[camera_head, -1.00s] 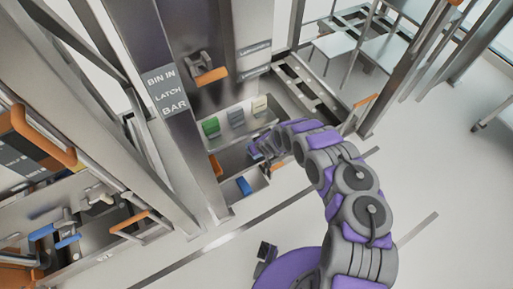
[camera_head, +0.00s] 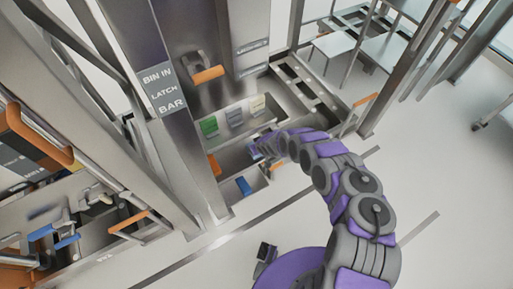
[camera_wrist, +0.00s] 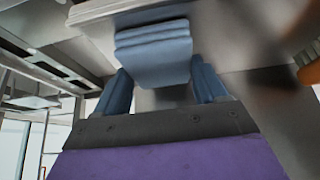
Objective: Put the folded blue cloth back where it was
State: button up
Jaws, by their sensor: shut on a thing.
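The folded blue cloth (camera_wrist: 153,52) shows in the wrist view as a light blue layered block, held at the fingertips of my gripper (camera_wrist: 162,75). Its far end is close to a pale grey ledge or rim above it in the picture; I cannot tell whether they touch. In the head view my gripper (camera_head: 256,150) is inside the open bin area of the metal frame, and the cloth in it is hard to make out. A separate small blue item (camera_head: 243,185) lies in the front of the bin area, below my gripper.
Green (camera_head: 209,126), grey (camera_head: 235,117) and pale yellow (camera_head: 258,105) items stand along the back of the bin area. An orange item (camera_head: 214,165) is at its left. An orange-handled latch (camera_head: 206,76) is above.

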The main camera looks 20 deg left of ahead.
jog(key=o, duration=0.6)
jog(key=shift+a+f, duration=0.1)
jog(key=o, duration=0.3)
jog(key=shift+a+f, duration=0.1)
jog(key=shift+a, duration=0.15)
jog(key=shift+o, duration=0.2)
jog(key=shift+d, duration=0.35)
jog(key=shift+a+p+v, duration=0.2)
jog(key=shift+p+v, duration=0.15)
jog(key=shift+v, duration=0.6)
jog(key=p+v, duration=0.6)
jog(key=v, duration=0.9)
jog(key=shift+r, duration=0.2)
